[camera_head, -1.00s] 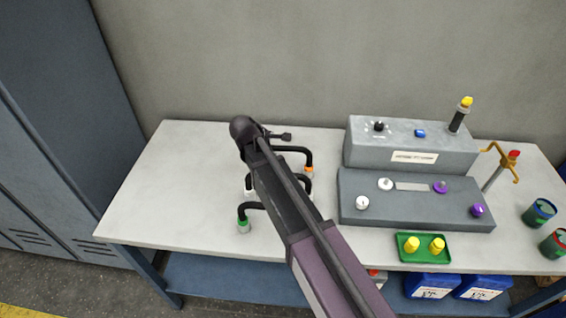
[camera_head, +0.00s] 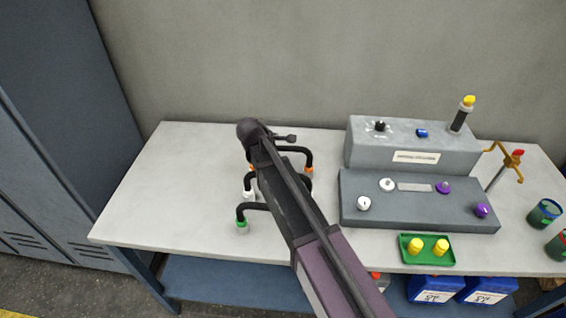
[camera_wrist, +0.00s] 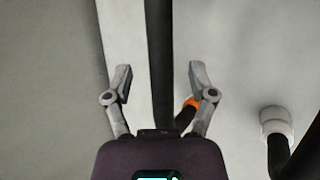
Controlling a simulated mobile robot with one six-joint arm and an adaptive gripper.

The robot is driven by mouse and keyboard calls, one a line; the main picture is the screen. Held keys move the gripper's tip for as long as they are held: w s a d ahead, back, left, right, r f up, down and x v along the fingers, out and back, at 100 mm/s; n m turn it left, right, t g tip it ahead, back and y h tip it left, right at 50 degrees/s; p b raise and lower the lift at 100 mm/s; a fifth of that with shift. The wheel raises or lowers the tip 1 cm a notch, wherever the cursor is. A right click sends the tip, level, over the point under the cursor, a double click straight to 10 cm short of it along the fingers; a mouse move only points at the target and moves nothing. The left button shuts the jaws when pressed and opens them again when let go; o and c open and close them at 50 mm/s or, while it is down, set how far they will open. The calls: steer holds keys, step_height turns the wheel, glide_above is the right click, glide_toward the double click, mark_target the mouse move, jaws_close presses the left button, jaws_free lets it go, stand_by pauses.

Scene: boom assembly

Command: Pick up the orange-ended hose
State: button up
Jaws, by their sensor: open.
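The orange-ended hose is a black bent hose (camera_head: 294,151) on the bench, left of the grey machine. An orange end (camera_head: 309,169) shows right of my arm, and a bit of orange (camera_head: 252,172) shows left of it. My arm covers its middle. In the wrist view, my gripper (camera_wrist: 161,82) is open, with a black hose length (camera_wrist: 159,50) running between its fingers. An orange end (camera_wrist: 192,102) lies partly behind the right finger. I cannot tell whether the fingers touch the hose. The fingers are not clear in the head view.
A white-ended hose (camera_head: 249,195) and a green-ended hose (camera_head: 241,226) lie close by; the white end (camera_wrist: 277,120) is right of my gripper in the wrist view. The grey machine (camera_head: 415,202) and green tray (camera_head: 427,262) stand right. The bench's left side (camera_head: 170,190) is clear.

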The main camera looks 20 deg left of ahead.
steer(key=shift+b+x, duration=0.45)
steer(key=shift+x, duration=0.5)
jaws_close()
